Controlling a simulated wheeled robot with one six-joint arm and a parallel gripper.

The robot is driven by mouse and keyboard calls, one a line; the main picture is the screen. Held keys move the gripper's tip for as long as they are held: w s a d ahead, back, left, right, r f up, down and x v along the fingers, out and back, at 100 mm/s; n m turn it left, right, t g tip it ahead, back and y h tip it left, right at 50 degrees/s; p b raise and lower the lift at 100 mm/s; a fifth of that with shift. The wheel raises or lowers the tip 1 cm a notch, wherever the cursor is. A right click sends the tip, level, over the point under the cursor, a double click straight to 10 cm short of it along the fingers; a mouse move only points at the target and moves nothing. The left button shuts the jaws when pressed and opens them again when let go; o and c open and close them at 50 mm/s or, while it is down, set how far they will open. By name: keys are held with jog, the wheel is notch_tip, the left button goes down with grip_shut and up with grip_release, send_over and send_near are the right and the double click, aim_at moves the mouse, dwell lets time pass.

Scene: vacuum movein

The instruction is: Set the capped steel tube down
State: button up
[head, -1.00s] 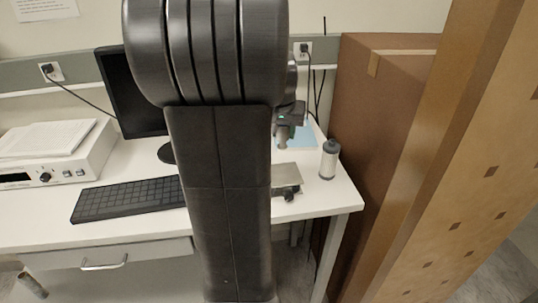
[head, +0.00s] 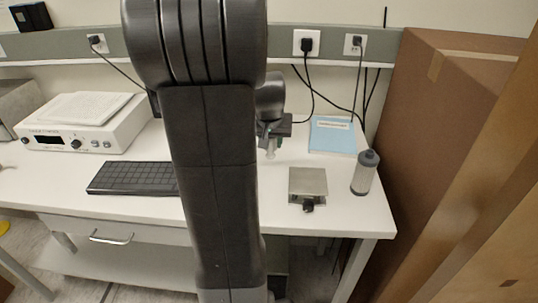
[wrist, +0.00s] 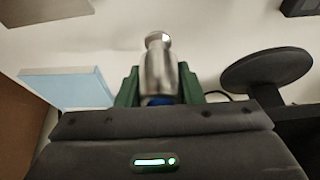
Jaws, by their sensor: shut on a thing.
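The capped steel tube (wrist: 158,66) stands between the green fingers of my gripper (wrist: 158,88) in the wrist view. My gripper is shut on it. A blue part shows at the tube's base between the fingers. In the head view my gripper (head: 270,138) is beside my arm, over the back part of the white desk (head: 340,212). The tube (head: 270,151) is small there and points down from the fingers. I cannot tell from the frames whether its end touches the desk.
A metal-topped box (head: 308,181) with a black knob and a grey-capped bottle (head: 365,173) stand on the desk's right side. A blue booklet (head: 332,136) lies behind them. A keyboard (head: 133,178) and a white instrument (head: 85,128) are at left. Tall cardboard (head: 450,110) borders the right.

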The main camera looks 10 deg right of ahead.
aim_at(271, 153)
jog(key=shift+f, duration=2.15)
jog(key=shift+f, duration=0.25)
jog(key=o, duration=1.1)
jog(key=shift+r, duration=0.1)
jog(key=shift+r, duration=0.25)
jog(key=v, duration=1.1)
jog(key=shift+s+r, duration=0.25)
jog(key=shift+r, duration=0.1)
